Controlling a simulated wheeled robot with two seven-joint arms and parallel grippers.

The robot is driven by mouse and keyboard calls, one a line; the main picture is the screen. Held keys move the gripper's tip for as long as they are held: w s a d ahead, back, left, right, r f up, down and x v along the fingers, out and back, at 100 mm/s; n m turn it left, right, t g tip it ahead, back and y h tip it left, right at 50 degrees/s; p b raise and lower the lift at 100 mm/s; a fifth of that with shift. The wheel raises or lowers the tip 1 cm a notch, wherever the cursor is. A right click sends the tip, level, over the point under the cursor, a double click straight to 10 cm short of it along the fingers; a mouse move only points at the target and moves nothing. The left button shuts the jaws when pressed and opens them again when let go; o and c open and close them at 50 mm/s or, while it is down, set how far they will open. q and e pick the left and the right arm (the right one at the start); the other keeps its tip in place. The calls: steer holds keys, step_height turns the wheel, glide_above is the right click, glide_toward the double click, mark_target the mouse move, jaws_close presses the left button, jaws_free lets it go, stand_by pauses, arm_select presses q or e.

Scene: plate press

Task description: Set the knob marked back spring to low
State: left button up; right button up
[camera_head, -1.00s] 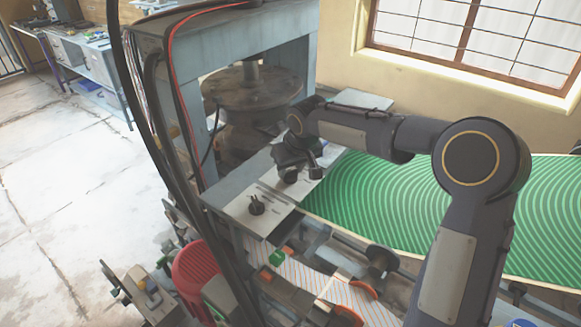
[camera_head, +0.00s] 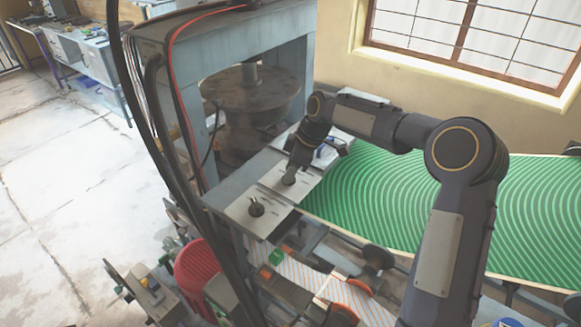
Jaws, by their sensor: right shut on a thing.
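My right gripper (camera_head: 291,176) points down and is shut on a dark knob (camera_head: 288,181) on the middle plate of the control panel (camera_head: 268,188). The gripper hides most of this knob, so I cannot tell its setting. A second black knob (camera_head: 256,208) stands free on the near plate, with its pointer up. A blue part (camera_head: 325,149) shows on the far plate, partly behind my right arm. The markings are too small to read, so I cannot tell which knob is marked back spring. My left gripper is not in view.
The press frame (camera_head: 300,90) and its round dark plate (camera_head: 250,92) stand behind the panel. A green striped board (camera_head: 400,210) lies to the right. Dark cables hang at the left.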

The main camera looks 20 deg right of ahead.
steer(key=n+g, duration=0.1)
steer(key=n, duration=0.2)
steer(key=n+g, duration=0.1)
steer(key=n, duration=0.2)
steer(key=shift+w, duration=0.2)
steer(key=shift+n, duration=0.4)
steer(key=o, duration=1)
steer(key=shift+g, duration=0.3)
steer(key=shift+b+v, duration=0.35)
steer(key=shift+v, duration=3.6)
steer(key=shift+s, duration=0.1)
